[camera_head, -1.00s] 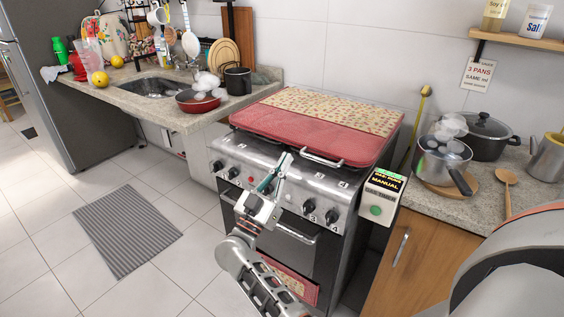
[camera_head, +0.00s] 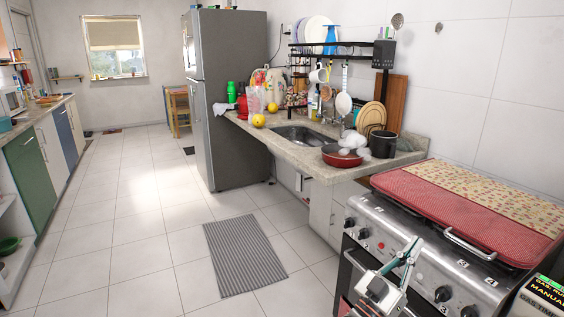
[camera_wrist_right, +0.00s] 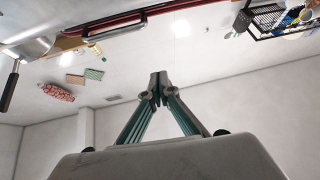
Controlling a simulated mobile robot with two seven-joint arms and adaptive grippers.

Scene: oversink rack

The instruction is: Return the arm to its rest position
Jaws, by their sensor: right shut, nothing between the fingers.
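My right gripper (camera_head: 403,262) shows at the bottom right of the head view, in front of the stove (camera_head: 420,262), its fingers pointing up. In the right wrist view its two teal fingers (camera_wrist_right: 158,90) meet at the tips with nothing between them. The gripper is shut and empty. Whether it touches the stove front cannot be told. My left gripper is not in view.
A red stove cover (camera_head: 465,208) lies on the stove. To its left, a counter (camera_head: 312,165) holds a sink (camera_head: 303,135), a red pan (camera_head: 341,157) and a black pot (camera_head: 383,145). A grey fridge (camera_head: 236,95) stands behind. The floor around the striped mat (camera_head: 245,255) is clear.

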